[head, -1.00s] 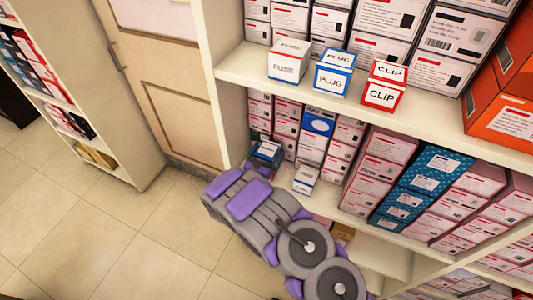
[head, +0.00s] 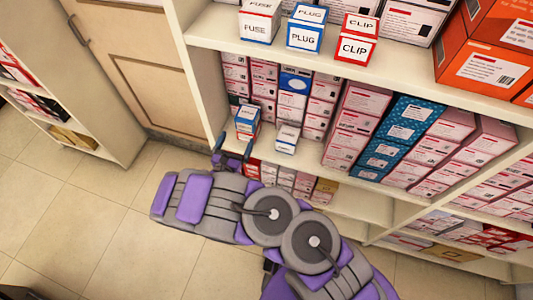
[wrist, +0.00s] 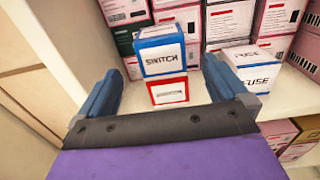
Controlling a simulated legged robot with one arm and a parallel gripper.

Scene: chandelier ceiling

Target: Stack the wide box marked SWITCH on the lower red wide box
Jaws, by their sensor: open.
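The SWITCH box appears to rest on the red one. In the head view the blue-edged box (head: 247,119) stands at the left end of the middle shelf; its lettering is too small to read. My gripper (wrist: 161,64) is open and empty, its blue fingers apart to the left and right of the stack and nearer the camera. In the head view my gripper (head: 233,147) is at the shelf's front edge.
A blue-edged FUSE box (wrist: 254,69) stands just right of my right finger. Stacked pink boxes (head: 262,92) fill the shelf behind. FUSE (head: 260,20), PLUG (head: 305,37) and CLIP (head: 356,48) boxes stand on the upper shelf. The tiled floor (head: 90,235) at left is clear.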

